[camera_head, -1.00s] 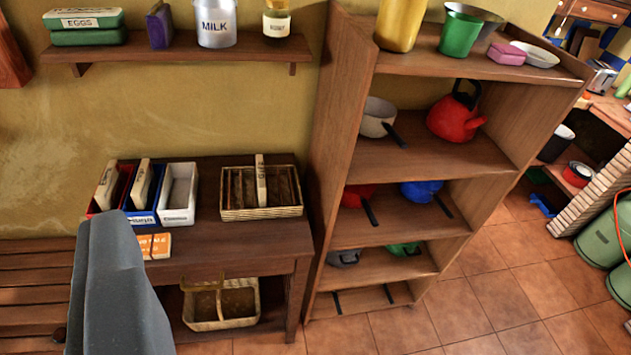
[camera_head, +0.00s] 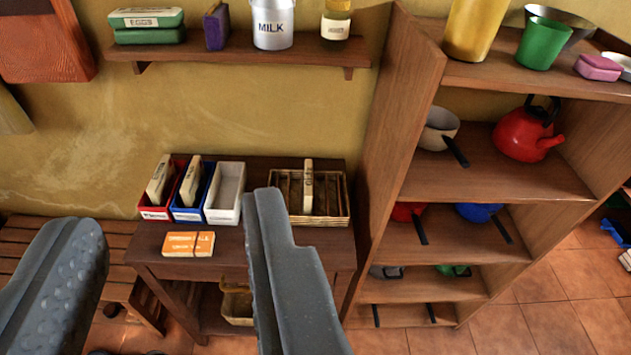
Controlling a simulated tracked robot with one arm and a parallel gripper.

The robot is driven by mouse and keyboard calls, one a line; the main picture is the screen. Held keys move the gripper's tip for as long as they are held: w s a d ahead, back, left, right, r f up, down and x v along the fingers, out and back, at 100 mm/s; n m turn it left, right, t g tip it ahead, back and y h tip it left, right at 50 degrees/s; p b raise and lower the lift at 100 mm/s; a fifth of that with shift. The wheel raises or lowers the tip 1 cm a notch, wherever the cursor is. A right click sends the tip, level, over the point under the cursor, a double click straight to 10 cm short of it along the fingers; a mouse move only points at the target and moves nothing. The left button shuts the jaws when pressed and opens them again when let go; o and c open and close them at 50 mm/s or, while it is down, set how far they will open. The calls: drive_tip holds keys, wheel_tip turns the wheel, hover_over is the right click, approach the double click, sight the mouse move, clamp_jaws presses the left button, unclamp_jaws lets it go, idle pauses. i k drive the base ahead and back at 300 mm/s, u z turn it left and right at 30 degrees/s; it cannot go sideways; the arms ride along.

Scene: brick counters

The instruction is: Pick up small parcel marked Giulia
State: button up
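Several small cream parcels stand upright on the dark wooden table. One parcel (camera_head: 160,179) is in the red box (camera_head: 154,213), one (camera_head: 191,183) is in the blue box (camera_head: 187,215), and one (camera_head: 308,187) is in the wicker basket (camera_head: 325,221). The writing on them is too small to read, so I cannot tell which is marked Giulia. My gripper (camera_head: 168,212) is open and empty. Its two grey fingers are wide apart in the foreground, in front of the table; the right finger hides part of the table edge.
A white box (camera_head: 225,196) stands empty beside the blue one. An orange labelled packet (camera_head: 188,244) lies at the table's front. A slatted bench (camera_head: 75,242) is at left, a tall shelf (camera_head: 385,125) of pots at right. A wall shelf (camera_head: 230,52) hangs above.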

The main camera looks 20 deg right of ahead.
sight(308, 175)
drive_tip(key=i, duration=0.85)
drive_tip(key=u, duration=0.05)
